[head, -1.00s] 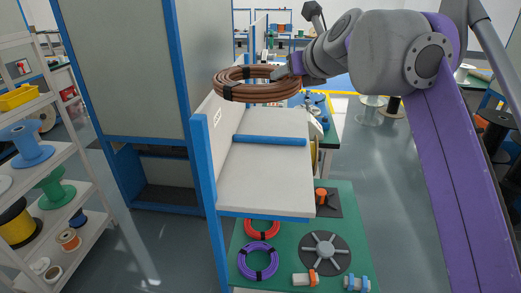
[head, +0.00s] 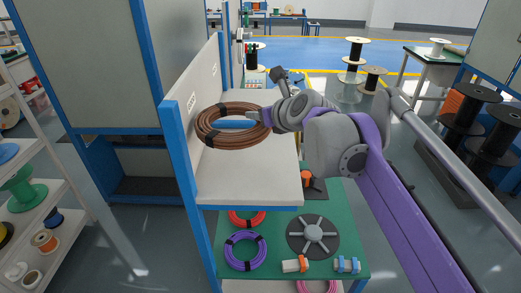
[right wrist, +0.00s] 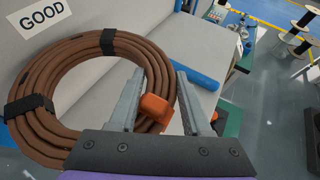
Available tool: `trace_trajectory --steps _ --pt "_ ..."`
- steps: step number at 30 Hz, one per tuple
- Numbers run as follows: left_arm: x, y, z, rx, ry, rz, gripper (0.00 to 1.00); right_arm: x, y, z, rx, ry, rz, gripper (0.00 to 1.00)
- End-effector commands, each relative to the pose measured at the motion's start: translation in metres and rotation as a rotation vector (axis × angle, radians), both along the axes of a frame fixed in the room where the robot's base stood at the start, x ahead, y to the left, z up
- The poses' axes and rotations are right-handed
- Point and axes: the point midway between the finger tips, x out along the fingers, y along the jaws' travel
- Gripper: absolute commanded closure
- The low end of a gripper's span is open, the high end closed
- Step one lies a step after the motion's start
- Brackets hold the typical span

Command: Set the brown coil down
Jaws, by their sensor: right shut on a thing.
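The brown coil (head: 229,143), bound with black ties, is over the white shelf (head: 236,186) in the head view. The shelf's blue bar (head: 236,124) shows through its ring. My right gripper (head: 263,117) is shut on the coil's right side. In the right wrist view the coil (right wrist: 77,57) runs between the gripper's fingers (right wrist: 163,95), with a small orange piece (right wrist: 156,108) in front of it. I cannot tell whether the coil's underside touches the shelf or bar. My left gripper is not in view.
The shelf's upright panel (right wrist: 110,18) with a GOOD label (right wrist: 40,17) stands beside the coil. Below, a green mat (head: 275,225) carries a red coil (head: 246,218), a purple coil (head: 245,251) and a dark spoked disc (head: 313,234). The shelf's near part is clear.

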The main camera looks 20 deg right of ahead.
Motion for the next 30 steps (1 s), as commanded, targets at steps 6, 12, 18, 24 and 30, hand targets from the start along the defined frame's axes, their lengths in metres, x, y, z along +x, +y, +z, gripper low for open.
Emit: trace_trajectory --steps 6,12,18,24,30 --pt "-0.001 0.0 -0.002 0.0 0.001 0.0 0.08 0.0 0.0 -0.053 0.001 -0.001 0.0 1.0" --pt "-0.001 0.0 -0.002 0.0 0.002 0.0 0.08 0.0 0.0 -0.073 0.001 -0.001 0.0 1.0" --pt "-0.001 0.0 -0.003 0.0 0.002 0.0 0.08 0.0 0.0 -0.098 0.001 -0.001 0.0 1.0" --pt "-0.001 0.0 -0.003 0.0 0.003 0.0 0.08 0.0 0.0 -0.111 0.002 -0.001 -0.001 1.0" --pt "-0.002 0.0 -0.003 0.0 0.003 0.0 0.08 0.0 0.0 -0.111 0.002 -0.001 -0.001 1.0"
